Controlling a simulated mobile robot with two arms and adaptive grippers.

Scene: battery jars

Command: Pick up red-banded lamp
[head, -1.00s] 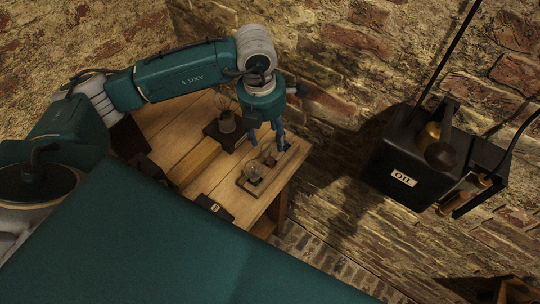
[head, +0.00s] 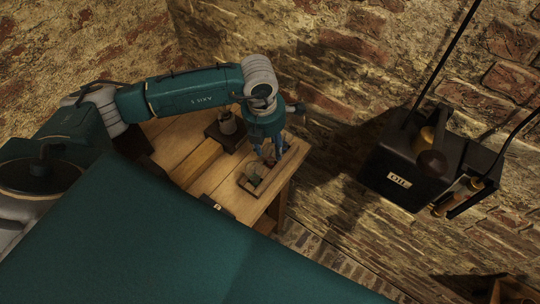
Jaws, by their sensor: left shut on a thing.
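My left gripper (head: 268,158) reaches down over a small wooden tray (head: 248,191) near the right end of the table. Its fingers are shut on a lamp at the tray, mostly hidden between them. The lamp's red band is too small and dark to make out. It is hard to tell whether the lamp is clear of the tray floor. Another pale glass lamp (head: 253,173) lies in the near-left part of the tray, close to the fingers. My right gripper is not in view.
A glass bulb or jar (head: 227,124) stands on a dark block at the back of the wooden table (head: 170,142). A small dark box (head: 212,204) sits at the near edge. A black box labelled OIL (head: 400,178) hangs at the right by the brick wall.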

